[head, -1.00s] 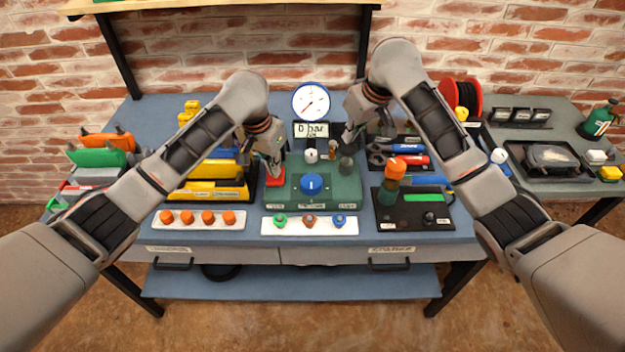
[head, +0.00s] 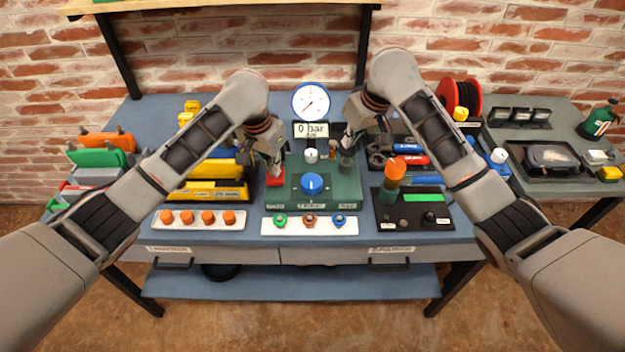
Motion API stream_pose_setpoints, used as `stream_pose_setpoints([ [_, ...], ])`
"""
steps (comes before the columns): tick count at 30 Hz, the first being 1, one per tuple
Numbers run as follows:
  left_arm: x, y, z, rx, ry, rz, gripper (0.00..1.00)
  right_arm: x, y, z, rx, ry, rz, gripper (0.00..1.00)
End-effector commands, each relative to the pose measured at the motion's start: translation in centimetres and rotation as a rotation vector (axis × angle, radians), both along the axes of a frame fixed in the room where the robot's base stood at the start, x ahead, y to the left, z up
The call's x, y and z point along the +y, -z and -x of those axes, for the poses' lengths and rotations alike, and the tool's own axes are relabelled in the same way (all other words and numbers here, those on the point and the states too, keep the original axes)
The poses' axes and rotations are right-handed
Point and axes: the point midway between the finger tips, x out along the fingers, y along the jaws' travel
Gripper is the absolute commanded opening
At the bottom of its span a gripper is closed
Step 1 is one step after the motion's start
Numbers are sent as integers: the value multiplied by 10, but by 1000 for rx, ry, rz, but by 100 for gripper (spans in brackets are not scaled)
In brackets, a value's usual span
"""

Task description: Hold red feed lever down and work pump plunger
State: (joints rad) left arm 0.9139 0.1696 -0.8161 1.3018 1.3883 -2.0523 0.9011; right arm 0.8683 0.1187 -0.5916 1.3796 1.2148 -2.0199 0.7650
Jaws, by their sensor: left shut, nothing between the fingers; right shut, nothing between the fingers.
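The red feed lever (head: 275,181) shows as a red pad at the left side of the green pump unit (head: 345,188). My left gripper (head: 277,170) is shut and points down at the lever, its tips at or just over the red pad. Contact is hard to tell. A grey-green knob (head: 346,163), which looks like the pump plunger, stands at the right rear of the unit. My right gripper (head: 347,147) is shut and empty, with its tips right at the top of this knob. The round gauge (head: 311,101) stands behind, over a display (head: 311,130) reading 0 bar.
A blue dial (head: 312,184) sits mid-unit between the grippers, with a white knob (head: 311,155) behind it. A black panel with an orange-topped green handle (head: 393,175) is at the right. Yellow cases (head: 215,190) stand close at the left.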

Motion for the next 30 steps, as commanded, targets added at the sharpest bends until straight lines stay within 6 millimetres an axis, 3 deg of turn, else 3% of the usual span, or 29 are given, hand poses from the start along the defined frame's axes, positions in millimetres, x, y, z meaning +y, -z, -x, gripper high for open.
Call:
stream_pose_setpoints([
  [30, 0, 1, 0, 2, 0, -1, 0, -1, 31, 1, 3, 0, 3, 0],
])
